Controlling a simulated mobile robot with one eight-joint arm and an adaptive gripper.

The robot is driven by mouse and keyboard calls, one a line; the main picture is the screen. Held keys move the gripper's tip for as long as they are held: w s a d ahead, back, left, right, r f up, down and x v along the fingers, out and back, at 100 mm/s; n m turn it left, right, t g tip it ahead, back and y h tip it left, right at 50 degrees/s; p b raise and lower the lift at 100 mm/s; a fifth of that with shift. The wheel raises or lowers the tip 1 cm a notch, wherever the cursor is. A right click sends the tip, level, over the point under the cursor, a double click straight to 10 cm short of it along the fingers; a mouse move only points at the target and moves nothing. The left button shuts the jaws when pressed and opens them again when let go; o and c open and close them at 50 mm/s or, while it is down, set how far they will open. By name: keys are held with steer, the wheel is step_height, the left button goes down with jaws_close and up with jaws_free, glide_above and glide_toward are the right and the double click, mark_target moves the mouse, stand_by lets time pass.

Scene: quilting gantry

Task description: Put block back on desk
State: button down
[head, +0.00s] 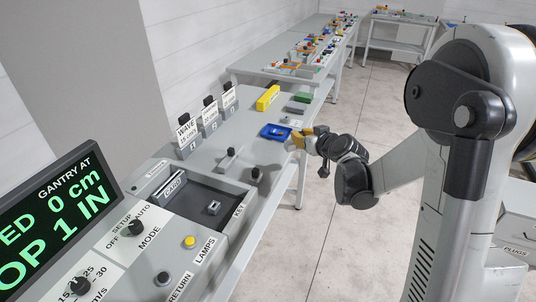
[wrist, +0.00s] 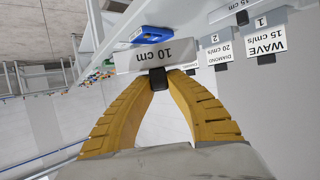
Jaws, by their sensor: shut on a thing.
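My gripper (wrist: 160,82) has its yellow fingers closed on the dark knob of a pale grey block marked "10 cm" (wrist: 143,58). In the head view my gripper (head: 297,141) is at the right edge of the desk (head: 243,132), beside a blue tray (head: 275,131). The block shows there only as a small pale piece, mostly hidden by the fingers. In the wrist view the blue tray (wrist: 152,34) appears just beyond the block. Whether the block touches the desk cannot be told.
A grey block with a knob (head: 230,157) stands on the desk. Label stands (head: 208,115) line its left side. A yellow box (head: 267,97) and a green box (head: 303,97) lie farther back. A control panel (head: 130,255) is in front. Bare desk shows around the blue tray.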

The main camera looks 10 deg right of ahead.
steer(key=shift+w+r, duration=0.1)
steer(key=shift+w, duration=0.3)
steer(key=w+a+f+b, duration=0.1)
steer(key=w+a+f, duration=0.1)
steer(key=w+a+f+b, duration=0.2)
steer(key=a, duration=0.1)
steer(key=w+a+f+b, duration=0.1)
steer(key=w+a+f, duration=0.1)
steer(key=w+a, duration=0.1)
steer(key=shift+f+b, duration=0.25)
steer(key=shift+b, duration=0.1)
steer(key=shift+f+b, duration=1.05)
steer(key=shift+f, duration=0.85)
steer(key=shift+f, duration=0.15)
steer(key=c, duration=1.6)
jaws_free()
steer(key=shift+o, duration=0.8)
